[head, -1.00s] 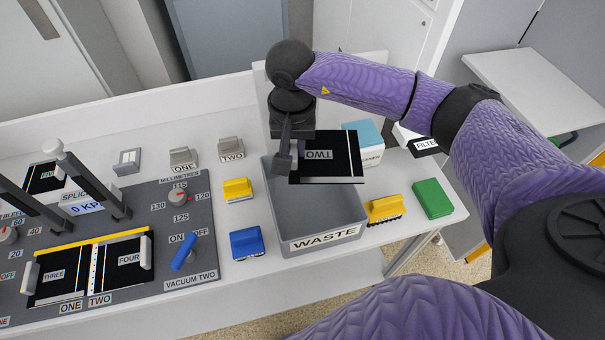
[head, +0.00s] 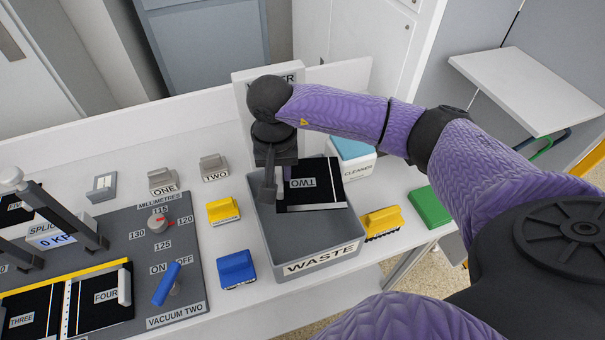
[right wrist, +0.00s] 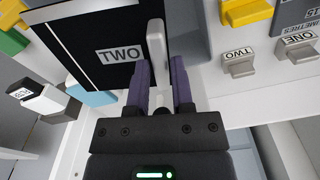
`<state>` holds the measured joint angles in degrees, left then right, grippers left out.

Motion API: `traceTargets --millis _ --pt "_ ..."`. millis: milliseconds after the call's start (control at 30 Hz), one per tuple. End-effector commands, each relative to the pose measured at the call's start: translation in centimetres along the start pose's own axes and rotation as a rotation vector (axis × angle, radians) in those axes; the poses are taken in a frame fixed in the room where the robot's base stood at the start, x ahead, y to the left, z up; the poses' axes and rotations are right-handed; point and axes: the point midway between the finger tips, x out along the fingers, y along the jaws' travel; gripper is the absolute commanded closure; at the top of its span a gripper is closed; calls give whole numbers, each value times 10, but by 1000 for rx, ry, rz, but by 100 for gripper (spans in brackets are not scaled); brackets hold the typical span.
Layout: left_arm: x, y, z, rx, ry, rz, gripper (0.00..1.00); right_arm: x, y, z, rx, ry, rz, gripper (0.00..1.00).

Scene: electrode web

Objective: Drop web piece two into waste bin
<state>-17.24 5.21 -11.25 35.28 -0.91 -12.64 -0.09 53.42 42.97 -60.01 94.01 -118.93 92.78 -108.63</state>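Web piece two (head: 315,192) is a flat black sheet with a white edge strip and a TWO label. It is over the back part of the grey waste bin (head: 318,266), overlapping its right rim. My right gripper (head: 268,195) is over the bin's left side, at the sheet's left edge. In the right wrist view, web piece two (right wrist: 100,40) has a pale grey handle (right wrist: 156,45). The fingers of my right gripper (right wrist: 160,72) sit on both sides of this handle, closed on it. The bin's inside is partly hidden by the sheet. My left gripper is not in view.
A white and blue cleaner box (head: 352,160) stands behind the bin on the right. A yellow brush (head: 381,222) and a green block (head: 428,207) are at its right. Yellow (head: 223,211) and blue (head: 237,268) blocks stand at its left, beside the splicing board (head: 190,290).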

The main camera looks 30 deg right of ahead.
Motion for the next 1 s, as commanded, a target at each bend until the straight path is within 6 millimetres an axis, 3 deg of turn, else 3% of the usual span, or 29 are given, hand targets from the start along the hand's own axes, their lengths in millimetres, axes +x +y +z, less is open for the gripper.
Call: traceTargets --millis 33,133,400,733,867,1000 --pt "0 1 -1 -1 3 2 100 0 0 0 0 0 0 59" --pt "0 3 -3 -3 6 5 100 0 0 0 0 0 0 39" --pt "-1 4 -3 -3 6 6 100 -4 0 0 0 1 -1 39" --pt "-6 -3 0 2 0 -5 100 -81 0 0 -1 3 -3 39" --pt "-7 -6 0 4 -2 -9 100 -97 0 0 0 2 -1 39" --pt "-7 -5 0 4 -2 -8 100 -100 0 0 0 0 0 39"
